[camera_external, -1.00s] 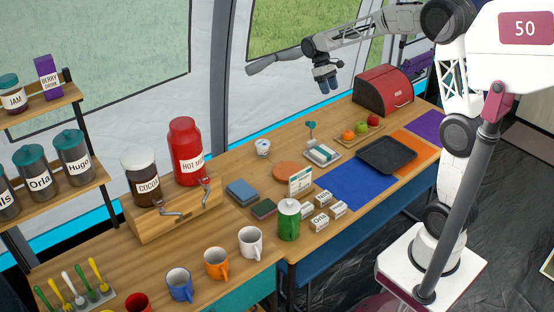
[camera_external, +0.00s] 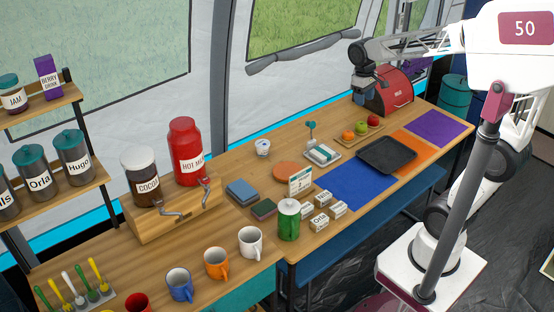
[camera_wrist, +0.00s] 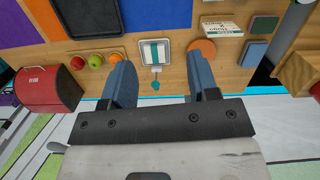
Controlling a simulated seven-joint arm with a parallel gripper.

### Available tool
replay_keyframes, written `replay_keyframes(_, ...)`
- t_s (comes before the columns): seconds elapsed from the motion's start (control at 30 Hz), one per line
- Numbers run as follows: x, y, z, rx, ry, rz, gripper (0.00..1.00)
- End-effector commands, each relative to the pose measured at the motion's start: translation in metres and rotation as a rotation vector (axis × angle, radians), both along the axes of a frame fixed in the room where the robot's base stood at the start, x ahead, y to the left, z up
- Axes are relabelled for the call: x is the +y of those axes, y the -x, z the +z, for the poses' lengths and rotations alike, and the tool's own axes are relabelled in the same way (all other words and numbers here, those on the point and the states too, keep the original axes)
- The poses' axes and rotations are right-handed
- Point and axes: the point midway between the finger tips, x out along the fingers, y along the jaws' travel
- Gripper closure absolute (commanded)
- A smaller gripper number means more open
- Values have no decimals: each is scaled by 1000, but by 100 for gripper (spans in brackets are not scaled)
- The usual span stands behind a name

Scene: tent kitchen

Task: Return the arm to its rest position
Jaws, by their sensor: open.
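My gripper (camera_wrist: 163,78) is open and empty in the wrist view, its two blue-grey fingers spread wide apart. In the external view my gripper (camera_external: 362,98) hangs pointing down at the back of the table, just left of the red bread box (camera_external: 388,92) and partly over it in the picture. I cannot tell whether it touches the box. My arm reaches across from the upper right. In the wrist view a white tray (camera_wrist: 154,51) with a teal-handled utensil (camera_wrist: 155,84) shows between the fingers, below them.
The wooden table (camera_external: 275,153) carries a board with fruit (camera_external: 361,129), a black tray (camera_external: 387,154), coloured mats, small labelled boxes, a green canister (camera_external: 288,222) and several mugs. Dispensers labelled cocoa (camera_external: 140,178) and hot milk (camera_external: 186,150) stand at the left. The tent wall is close behind.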

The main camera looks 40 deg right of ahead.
Motion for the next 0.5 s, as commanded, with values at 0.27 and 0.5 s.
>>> replay_keyframes(0.27,5,57,-3,-109,-1,-33,46)
replay_keyframes(0.5,8,103,-12,-200,-5,-63,46)
